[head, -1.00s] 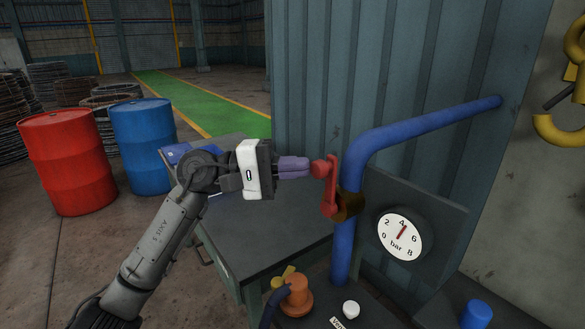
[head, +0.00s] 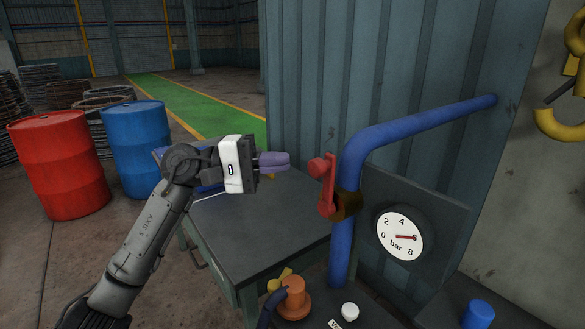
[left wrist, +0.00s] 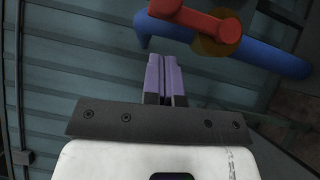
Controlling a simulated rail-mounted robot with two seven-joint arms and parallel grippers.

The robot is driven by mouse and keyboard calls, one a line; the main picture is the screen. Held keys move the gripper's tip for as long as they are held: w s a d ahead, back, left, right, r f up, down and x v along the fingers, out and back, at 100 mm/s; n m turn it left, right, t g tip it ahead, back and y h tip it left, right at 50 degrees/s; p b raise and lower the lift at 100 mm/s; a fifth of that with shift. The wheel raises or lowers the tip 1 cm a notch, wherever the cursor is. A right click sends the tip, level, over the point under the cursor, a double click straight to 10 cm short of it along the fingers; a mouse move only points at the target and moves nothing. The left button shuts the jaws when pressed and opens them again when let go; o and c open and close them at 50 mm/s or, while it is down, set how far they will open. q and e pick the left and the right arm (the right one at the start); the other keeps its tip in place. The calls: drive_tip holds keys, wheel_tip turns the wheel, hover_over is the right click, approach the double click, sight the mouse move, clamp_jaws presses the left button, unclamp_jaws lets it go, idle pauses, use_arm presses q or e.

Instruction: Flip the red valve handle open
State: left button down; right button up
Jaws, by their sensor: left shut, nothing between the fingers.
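The red valve handle (head: 326,186) is on the brass valve body (head: 347,205) of the blue pipe (head: 343,240). It stands nearly upright, leaning slightly, with its round knob at the top left. In the left wrist view the handle (left wrist: 195,18) lies beyond the fingertips at the top. My left gripper (head: 288,161) has purple fingers closed together, with nothing between them. Its tips are to the left of the knob with a gap between. In the left wrist view the closed fingers (left wrist: 165,60) show at the centre. My right gripper is not in view.
A dark table (head: 265,230) is below my arm. An orange fitting (head: 294,298), white knob (head: 349,311) and blue cap (head: 478,314) are low in front. Red and blue drums stand left.

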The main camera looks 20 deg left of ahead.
use_arm(q)
drive_tip(key=p+v, duration=0.1)
drive_tip(key=v, duration=0.8)
drive_tip(key=shift+s+a+f, duration=0.15)
drive_tip(key=shift+s+a, duration=0.05)
drive_tip(key=shift+a, duration=0.2)
